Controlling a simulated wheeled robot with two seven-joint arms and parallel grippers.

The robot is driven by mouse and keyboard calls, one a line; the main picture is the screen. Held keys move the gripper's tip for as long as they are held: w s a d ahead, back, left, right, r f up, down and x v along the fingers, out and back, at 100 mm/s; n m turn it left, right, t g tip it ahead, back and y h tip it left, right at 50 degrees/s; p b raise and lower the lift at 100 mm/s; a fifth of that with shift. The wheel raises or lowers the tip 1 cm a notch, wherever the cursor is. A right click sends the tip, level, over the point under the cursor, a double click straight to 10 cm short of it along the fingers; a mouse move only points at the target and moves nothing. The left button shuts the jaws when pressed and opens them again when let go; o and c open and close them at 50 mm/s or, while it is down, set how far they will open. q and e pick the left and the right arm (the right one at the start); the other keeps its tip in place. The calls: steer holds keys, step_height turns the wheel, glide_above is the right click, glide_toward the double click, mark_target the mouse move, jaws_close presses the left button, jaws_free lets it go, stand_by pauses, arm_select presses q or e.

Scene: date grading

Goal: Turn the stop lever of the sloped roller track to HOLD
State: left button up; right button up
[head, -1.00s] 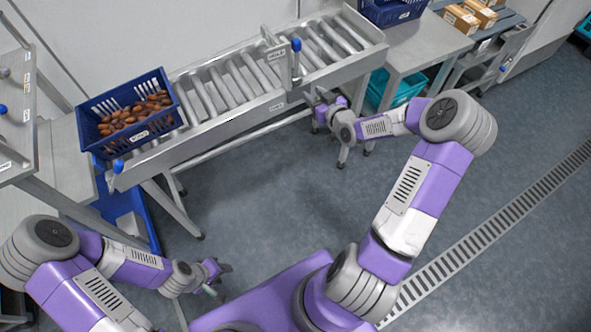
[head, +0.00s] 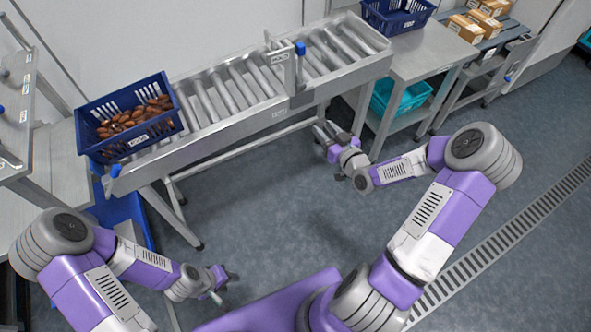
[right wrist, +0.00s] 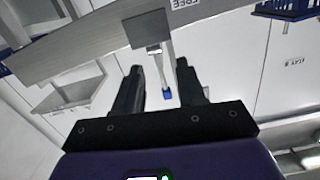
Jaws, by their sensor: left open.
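The stop lever (head: 299,66) is a grey bar with a blue knob on top, at the near side rail of the sloped roller track (head: 205,136). A small plate behind it appears to read HOLD (head: 280,57). My right gripper (head: 324,130) is below and in front of the track, apart from the lever. In the right wrist view it is open (right wrist: 160,80), and the lever with its blue knob (right wrist: 168,94) shows between the fingers in the picture, farther off. A FREE label (right wrist: 184,3) is at the top there. My left gripper (head: 230,279) is open and empty, far from the track.
A blue crate of dates (head: 95,147) sits at the track's left end. A metal table (head: 425,58) with another blue crate (head: 398,25) stands at the right, with a teal bin (head: 402,107) below. Open floor (head: 270,210) lies before the track.

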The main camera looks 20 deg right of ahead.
steer(key=s+a+f+m+g+y+p, duration=0.1)
steer(key=s+a+f+g+p, duration=0.1)
steer(key=a+f+g, duration=0.4)
steer(key=shift+s+a+f+m+y, duration=0.4)
steer(key=shift+s+a+f, duration=0.2)
steer(key=shift+a+f, duration=2)
steer(key=shift+a+r, duration=0.2)
steer(key=shift+r, duration=0.05)
